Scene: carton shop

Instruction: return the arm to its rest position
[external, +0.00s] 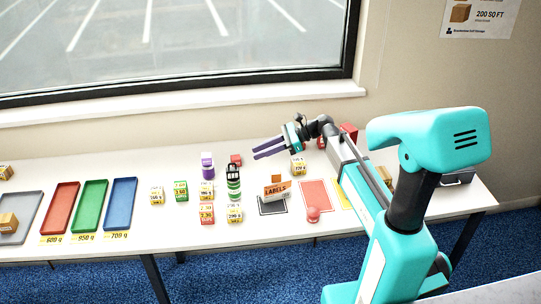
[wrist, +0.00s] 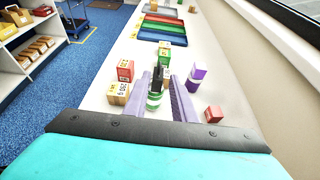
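My gripper (external: 268,148) is held above the white table, near its back side, with its purple fingers pointing left. In the wrist view the two fingers of my gripper (wrist: 160,88) stand apart with nothing held between them. A green, white and black striped stack (external: 233,183) stands on the table; in the wrist view it shows in the gap between the fingers, beyond or below them. My arm is bent and reaches from the teal base at the right. Its joints are partly hidden behind the teal column.
Small boxes stand below and around the gripper, with a purple item (external: 207,166) and a red block (external: 236,160) close by. Red, green and blue trays (external: 121,204) lie left. The window wall is behind.

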